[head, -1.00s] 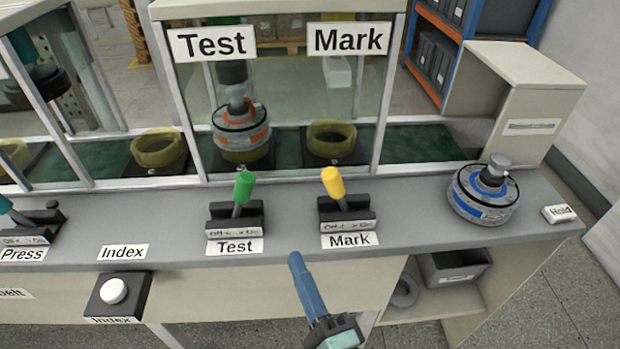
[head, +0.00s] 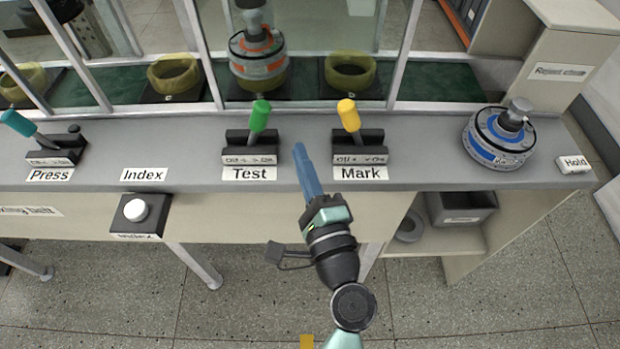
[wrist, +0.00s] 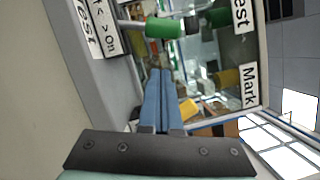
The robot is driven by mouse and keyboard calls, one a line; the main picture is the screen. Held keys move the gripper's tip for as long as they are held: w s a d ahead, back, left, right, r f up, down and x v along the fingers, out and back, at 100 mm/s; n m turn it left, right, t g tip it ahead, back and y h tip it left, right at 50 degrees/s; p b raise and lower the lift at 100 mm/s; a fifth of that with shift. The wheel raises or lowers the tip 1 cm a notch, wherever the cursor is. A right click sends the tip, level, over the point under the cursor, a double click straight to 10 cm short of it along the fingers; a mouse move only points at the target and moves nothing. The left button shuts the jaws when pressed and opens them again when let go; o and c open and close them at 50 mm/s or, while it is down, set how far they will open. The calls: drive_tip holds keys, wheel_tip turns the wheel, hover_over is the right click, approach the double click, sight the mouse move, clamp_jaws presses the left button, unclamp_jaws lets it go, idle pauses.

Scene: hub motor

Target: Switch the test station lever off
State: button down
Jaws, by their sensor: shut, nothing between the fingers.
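The green-handled Test lever (head: 260,116) stands in a black bracket on the grey counter, above a "Test" label. Its handle leans to the right, the side its small plate marks On. My gripper (head: 299,148) has long blue fingers pressed together, empty. In the head view its tips are right of the Test lever, between it and the Mark lever, and appear apart from both. The blue fingers also show in the wrist view (wrist: 160,72).
The yellow Mark lever (head: 348,115) leans left, close to my gripper's right. A teal Press lever (head: 17,123) and a white Index button (head: 135,210) are at the left. A blue-banded motor (head: 499,142) sits on the counter's right. Glazed frames stand behind the levers.

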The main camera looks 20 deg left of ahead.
sight(256, 116)
drive_tip(key=w+a, duration=0.1)
drive_tip(key=w+a+r+p, duration=0.1)
drive_tip(key=a, duration=0.1)
drive_tip(key=shift+w+a, duration=0.2)
drive_tip(key=shift+a, duration=0.05)
drive_tip(key=shift+w+a+r, duration=0.2)
drive_tip(key=shift+a, duration=0.55)
drive_tip(key=shift+r, duration=0.1)
drive_tip(key=shift+s+a+r+n+p, duration=0.1)
drive_tip(key=shift+a+r+n+p, duration=0.1)
drive_tip(key=shift+n+p, duration=0.25)
drive_tip(key=shift+g, duration=0.3)
drive_tip(key=a+n+p, duration=0.1)
drive_tip(key=p, duration=0.1)
drive_tip(key=a+r+n+p, duration=0.1)
drive_tip(key=n, duration=0.1)
drive_tip(key=shift+s+r+g+p, duration=0.3)
drive_tip(key=shift+p, duration=0.05)
drive_tip(key=shift+s+a+n+g+h+p, duration=0.2)
drive_tip(key=shift+a+n+h+p, duration=0.1)
drive_tip(key=shift+a+n+p, duration=0.5)
drive_tip(key=shift+s+a+n+g+h+p, duration=0.2)
drive_tip(key=shift+a+n+h+p, duration=0.1)
drive_tip(key=shift+a+n+p, duration=0.45)
